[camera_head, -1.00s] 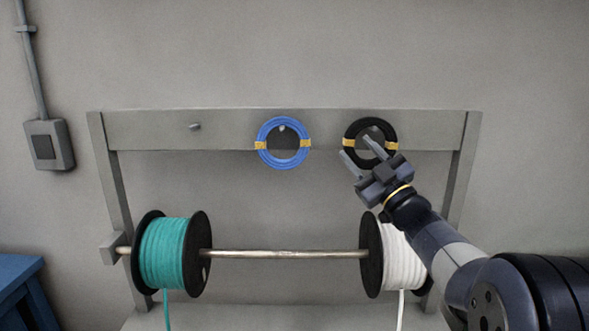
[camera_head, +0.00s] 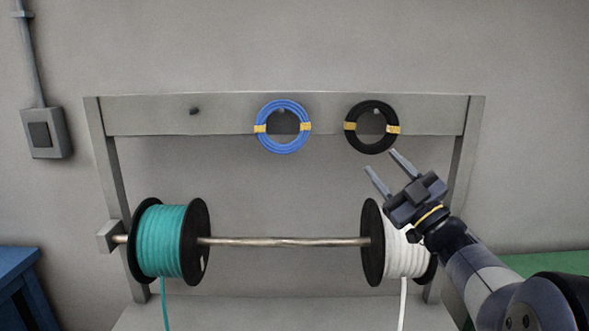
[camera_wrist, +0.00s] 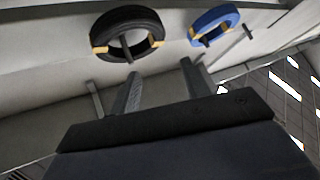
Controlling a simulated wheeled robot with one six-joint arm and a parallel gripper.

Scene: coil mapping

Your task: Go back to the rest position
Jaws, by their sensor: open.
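My gripper (camera_head: 385,168) is open and empty, in front of the rack at the right. Its two fingers point up and left, below the black coil (camera_head: 371,127). The black coil hangs on a peg on the rack's top board, with yellow bands at its sides. The blue coil (camera_head: 283,127), also with yellow bands, hangs on the middle peg. In the wrist view the fingers (camera_wrist: 160,88) stand apart with nothing between them. The black coil (camera_wrist: 127,33) and the blue coil (camera_wrist: 214,26) show beyond the fingertips.
The left peg (camera_head: 195,111) is bare. A teal spool (camera_head: 162,241) and a white spool (camera_head: 404,250), partly behind my arm, sit on a metal rod (camera_head: 285,241). A blue table (camera_head: 18,275) stands at left, a green surface (camera_head: 550,262) at right.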

